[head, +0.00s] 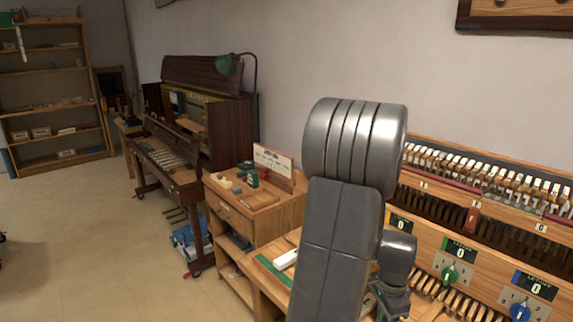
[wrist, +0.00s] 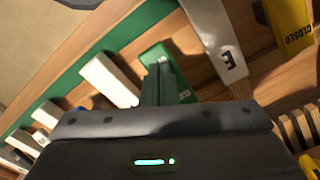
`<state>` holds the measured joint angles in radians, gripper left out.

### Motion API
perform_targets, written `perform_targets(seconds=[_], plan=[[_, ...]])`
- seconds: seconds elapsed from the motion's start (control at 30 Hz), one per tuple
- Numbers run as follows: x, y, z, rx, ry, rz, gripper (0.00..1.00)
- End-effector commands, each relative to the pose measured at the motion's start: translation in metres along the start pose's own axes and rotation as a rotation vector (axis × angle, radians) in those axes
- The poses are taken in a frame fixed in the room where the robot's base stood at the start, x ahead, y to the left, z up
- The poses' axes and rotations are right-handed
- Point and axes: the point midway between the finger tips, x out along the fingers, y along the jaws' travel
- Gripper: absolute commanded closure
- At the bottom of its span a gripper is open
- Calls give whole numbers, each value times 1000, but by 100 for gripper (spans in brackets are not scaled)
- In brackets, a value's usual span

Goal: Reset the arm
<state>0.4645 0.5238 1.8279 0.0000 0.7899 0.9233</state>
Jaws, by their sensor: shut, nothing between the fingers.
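My arm rises in front of the bench in the head view and bends over at the top. My gripper hangs low beside it and is partly cut off by the bottom edge. In the wrist view my gripper (wrist: 160,70) is shut, with its dark narrow fingers together and nothing held. It points at a wooden surface with a green strip (wrist: 113,42). A white key piece (wrist: 108,79) lies left of the fingers. A white key marked E (wrist: 215,38) lies beyond them to the right.
A yellow CLOSED tag (wrist: 292,22) is at the upper right of the wrist view. In the head view, a keyboard rack with green (head: 450,274) and blue (head: 520,311) knobs stands right of my arm. A wooden cabinet (head: 256,222) and pianos stand left.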

Motion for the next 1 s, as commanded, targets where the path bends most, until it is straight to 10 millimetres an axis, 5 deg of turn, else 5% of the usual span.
perform_targets(seconds=[0.37, 0.97, 1.0], plan=[[-3, 0, 0, 0, 0, 0, 100], [-77, 0, 0, 0, 1, -1, 100], [-62, 0, 0, 0, -1, 1, 100]])
